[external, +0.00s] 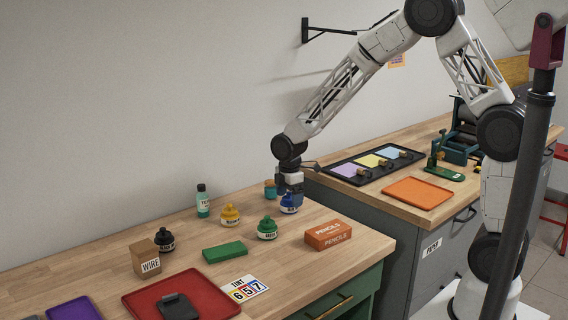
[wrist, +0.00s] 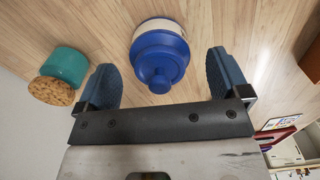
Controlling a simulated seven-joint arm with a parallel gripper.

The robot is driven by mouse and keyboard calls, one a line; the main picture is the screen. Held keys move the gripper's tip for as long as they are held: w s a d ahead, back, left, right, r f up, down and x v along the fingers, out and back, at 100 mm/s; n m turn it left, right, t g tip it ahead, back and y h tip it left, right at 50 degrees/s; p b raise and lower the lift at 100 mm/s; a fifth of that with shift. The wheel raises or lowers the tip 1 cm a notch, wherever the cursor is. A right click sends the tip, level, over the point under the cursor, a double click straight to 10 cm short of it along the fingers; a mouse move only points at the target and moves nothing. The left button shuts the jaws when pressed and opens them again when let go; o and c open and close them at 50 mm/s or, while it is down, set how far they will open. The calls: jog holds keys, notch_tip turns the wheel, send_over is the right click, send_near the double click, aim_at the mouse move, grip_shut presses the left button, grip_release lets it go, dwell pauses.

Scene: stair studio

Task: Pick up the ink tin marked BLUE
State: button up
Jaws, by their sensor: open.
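The blue ink tin (external: 289,204) stands on the wooden table, partly hidden by my gripper in the external view. In the wrist view the blue tin (wrist: 159,52) has a round knob on its lid and a pale label band; no word on it can be read there. My gripper (external: 290,193) is right at the tin. In the wrist view my gripper (wrist: 168,82) is open, with one blue-grey finger on each side of the tin's lid and a gap to each. The tin appears upright and is not gripped.
A teal jar with a cork lid (wrist: 62,68) stands close to the left finger. Green (external: 267,229), yellow (external: 230,215) and black (external: 165,240) tins, a bottle (external: 203,203), a green block (external: 225,252) and an orange PENCILS box (external: 328,234) stand nearby.

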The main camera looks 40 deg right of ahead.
jog(key=shift+f, duration=1.1)
jog(key=shift+c, duration=0.2)
jog(key=c, duration=1.2)
jog(key=shift+r, duration=0.2)
jog(key=shift+r, duration=4.85)
